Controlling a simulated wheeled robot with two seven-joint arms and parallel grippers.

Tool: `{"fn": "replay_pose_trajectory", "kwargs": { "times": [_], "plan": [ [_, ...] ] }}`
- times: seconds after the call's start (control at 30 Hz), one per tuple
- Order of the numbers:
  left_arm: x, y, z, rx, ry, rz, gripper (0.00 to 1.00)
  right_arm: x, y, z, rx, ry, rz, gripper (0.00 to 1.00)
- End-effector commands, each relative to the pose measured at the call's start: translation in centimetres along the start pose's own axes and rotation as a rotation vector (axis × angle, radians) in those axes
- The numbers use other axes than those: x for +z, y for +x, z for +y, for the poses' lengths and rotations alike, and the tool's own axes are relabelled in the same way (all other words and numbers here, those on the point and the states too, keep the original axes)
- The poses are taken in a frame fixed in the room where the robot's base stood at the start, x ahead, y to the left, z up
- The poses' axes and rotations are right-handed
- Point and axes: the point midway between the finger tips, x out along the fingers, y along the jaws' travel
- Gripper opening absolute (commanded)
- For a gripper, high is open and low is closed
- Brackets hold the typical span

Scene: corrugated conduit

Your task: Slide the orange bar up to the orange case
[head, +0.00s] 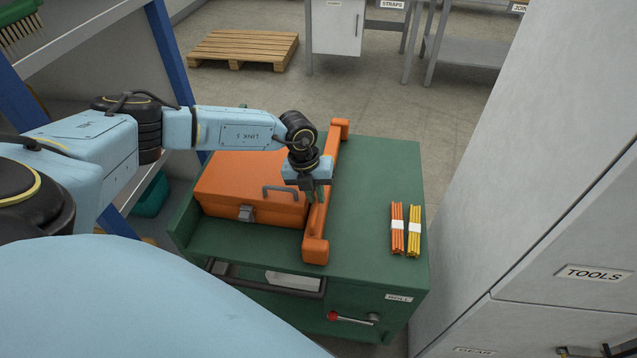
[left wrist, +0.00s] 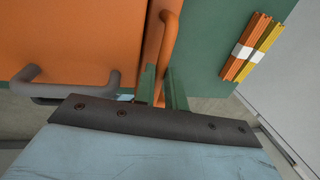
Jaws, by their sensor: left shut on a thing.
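The orange case (head: 228,182) lies on the left part of a green cabinet top, with a grey handle and a latch; it also shows in the left wrist view (left wrist: 70,40). The orange bar (head: 316,225) runs along the case's right side, with thicker blocks at both ends. My left gripper (head: 317,194) points down onto the middle of the bar, its green fingers shut on the bar's slim rail, which shows in the left wrist view (left wrist: 168,38). The bar is very close to the case; I cannot tell whether they touch along the whole side. My right gripper is out of view.
A bundle of orange sticks (head: 397,230) and a bundle of yellow sticks (head: 414,238) lie to the right on the green top (head: 375,175). Bare top separates them from the bar. A tall grey cabinet (head: 530,200) stands at the right, a blue-posted shelf (head: 167,50) at the left.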

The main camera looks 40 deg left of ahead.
Motion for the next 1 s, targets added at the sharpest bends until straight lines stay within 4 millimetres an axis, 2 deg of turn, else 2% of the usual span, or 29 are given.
{"fn": "replay_pose_trajectory", "kwargs": {
  "times": [0.03,0.2,0.7,0.77,1.0],
  "plan": [
    [0.1,-0.1,0.0,-0.001,-0.001,-0.002,0.15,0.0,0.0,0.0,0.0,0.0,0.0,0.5],
    [0.1,-0.1,0.0,-0.001,-0.001,-0.002,0.34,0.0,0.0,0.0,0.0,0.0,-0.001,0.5],
    [0.0,0.1,-0.1,0.004,-0.001,0.0,0.34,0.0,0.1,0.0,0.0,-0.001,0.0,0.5],
    [0.0,0.3,-0.5,0.003,0.0,0.0,0.34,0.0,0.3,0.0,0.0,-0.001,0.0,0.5],
    [0.0,0.8,-3.7,-0.001,-0.008,-0.004,0.34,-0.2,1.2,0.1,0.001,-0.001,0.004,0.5]
  ]
}}
